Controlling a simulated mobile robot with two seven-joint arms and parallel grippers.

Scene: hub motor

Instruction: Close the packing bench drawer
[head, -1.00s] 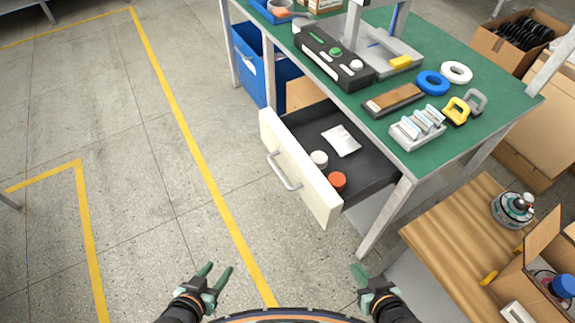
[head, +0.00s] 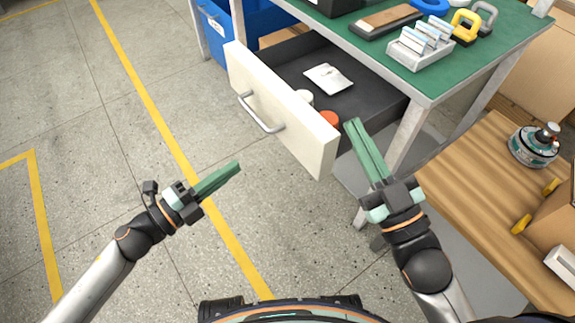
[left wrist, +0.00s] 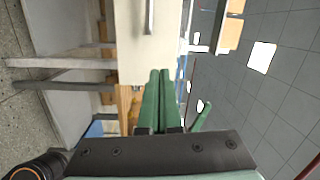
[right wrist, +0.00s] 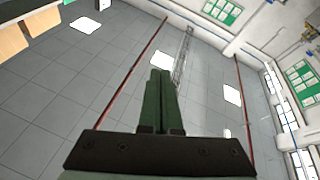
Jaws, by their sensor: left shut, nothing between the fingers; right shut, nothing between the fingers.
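The packing bench (head: 452,77) has a green top and a drawer pulled well out. The drawer's cream front (head: 300,133) carries a grey bar handle (head: 262,115). Inside the dark drawer tray (head: 358,97) lie a white packet (head: 328,78), a white round item and an orange-red round item (head: 329,118). My left gripper (head: 237,166) is shut and empty, left of and below the drawer front, apart from it. In the left wrist view the drawer front (left wrist: 138,60) is ahead. My right gripper (head: 351,124) is shut and empty, by the drawer front's right end; contact cannot be told.
A wooden side table (head: 470,180) with a small round device (head: 535,145) and an open box stands at the right. A blue bin (head: 262,22) is under the bench. The floor left of the drawer is clear, with yellow lines.

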